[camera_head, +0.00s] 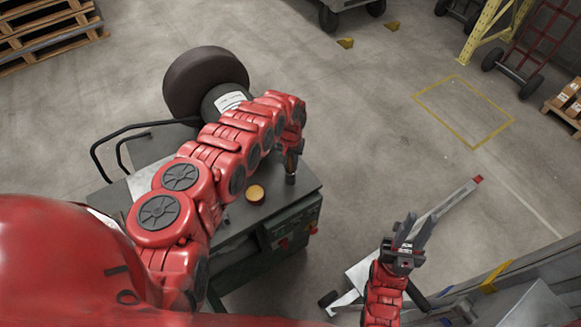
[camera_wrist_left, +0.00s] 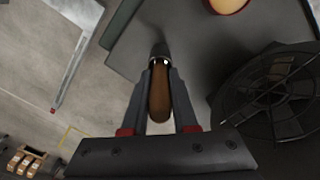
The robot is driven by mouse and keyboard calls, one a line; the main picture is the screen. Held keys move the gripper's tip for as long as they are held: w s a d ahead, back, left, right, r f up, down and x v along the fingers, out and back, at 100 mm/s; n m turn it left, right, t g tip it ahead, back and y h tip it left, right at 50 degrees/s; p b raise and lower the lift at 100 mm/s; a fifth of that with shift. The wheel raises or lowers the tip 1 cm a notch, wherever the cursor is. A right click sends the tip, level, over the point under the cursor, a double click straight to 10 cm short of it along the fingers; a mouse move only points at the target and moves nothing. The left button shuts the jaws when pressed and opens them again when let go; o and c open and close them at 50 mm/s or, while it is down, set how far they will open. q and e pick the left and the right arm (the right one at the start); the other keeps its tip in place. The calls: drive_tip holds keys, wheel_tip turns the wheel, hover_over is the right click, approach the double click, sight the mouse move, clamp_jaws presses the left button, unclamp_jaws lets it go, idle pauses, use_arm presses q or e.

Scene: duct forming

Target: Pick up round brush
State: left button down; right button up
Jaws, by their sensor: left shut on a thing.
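The round brush (camera_head: 291,176) is in my left gripper (camera_head: 293,157), above the right end of the dark worktable (camera_head: 306,181). It points downward, dark end lowest. In the left wrist view the brush's brown handle (camera_wrist_left: 160,100) lies between the two fingers of my left gripper (camera_wrist_left: 161,72), which are shut on it. Its dark head shows past the fingertips. I cannot tell whether the head touches the table. My right gripper (camera_head: 412,228) is low at the right, away from the table; its finger opening is unclear.
A small round tin (camera_head: 255,193) with a yellow-orange top stands on the table, left of the brush. A large dark wheel-like part (camera_head: 205,80) is at the table's back. A long grey bar with a red end (camera_head: 455,201) shows beside my right gripper. Open floor (camera_head: 370,130) lies beyond.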

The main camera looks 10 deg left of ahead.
use_arm(q)
drive_tip(key=shift+r, duration=0.1)
drive_tip(key=shift+r+b, duration=1.65)
drive_tip(key=shift+r, duration=3.25)
